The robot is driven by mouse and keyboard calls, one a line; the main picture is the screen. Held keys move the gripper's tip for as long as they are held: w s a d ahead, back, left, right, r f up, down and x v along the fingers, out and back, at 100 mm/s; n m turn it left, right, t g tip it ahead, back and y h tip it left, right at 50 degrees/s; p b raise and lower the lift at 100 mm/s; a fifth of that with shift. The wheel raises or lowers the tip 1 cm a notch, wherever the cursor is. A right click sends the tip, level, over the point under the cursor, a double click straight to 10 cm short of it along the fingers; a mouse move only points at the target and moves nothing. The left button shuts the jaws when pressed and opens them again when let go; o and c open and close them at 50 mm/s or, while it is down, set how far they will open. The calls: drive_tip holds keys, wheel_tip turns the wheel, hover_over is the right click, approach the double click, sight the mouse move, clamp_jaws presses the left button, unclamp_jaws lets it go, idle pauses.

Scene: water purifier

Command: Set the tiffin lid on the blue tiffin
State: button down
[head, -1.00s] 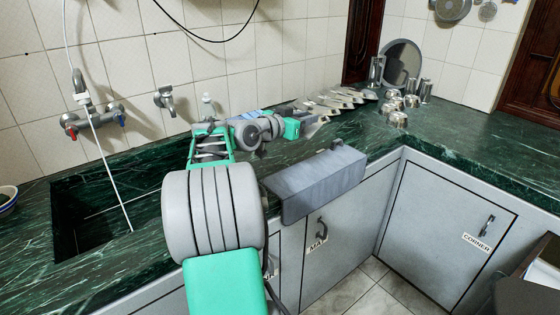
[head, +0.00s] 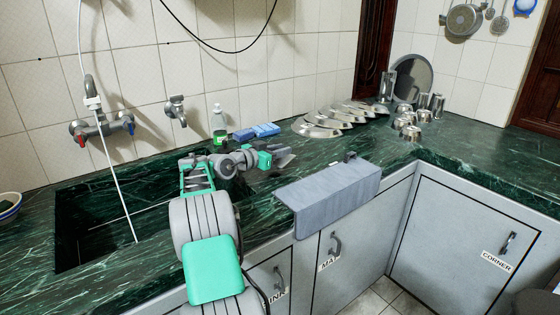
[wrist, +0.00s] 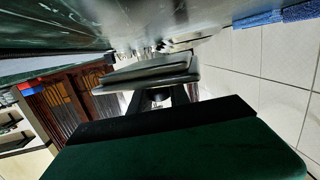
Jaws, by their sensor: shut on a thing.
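My gripper (head: 272,158) is over the green marble counter, between the sink and the grey mat, and is shut on a flat grey metal piece that looks like the tiffin lid (head: 286,160). In the wrist view the lid (wrist: 147,72) is a shiny, thin-rimmed plate seen nearly edge-on, at the tips of my dark gripper fingers (wrist: 160,97). The fingertips are partly hidden behind it. I cannot make out the blue tiffin in either view.
Blue blocks (head: 257,131) and a soap bottle (head: 219,126) stand by the wall. Several steel plates (head: 318,127) and steel cups (head: 411,130) are farther right. A grey mat (head: 335,195) hangs over the counter's front edge. The sink (head: 90,225) is at left.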

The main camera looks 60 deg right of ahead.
drive_tip(key=shift+w+f+b, duration=0.2)
drive_tip(key=shift+f+b, duration=0.3)
drive_tip(key=shift+f, duration=1.4)
drive_tip(key=c, duration=1.2)
unclamp_jaws()
drive_tip(key=shift+c, duration=0.2)
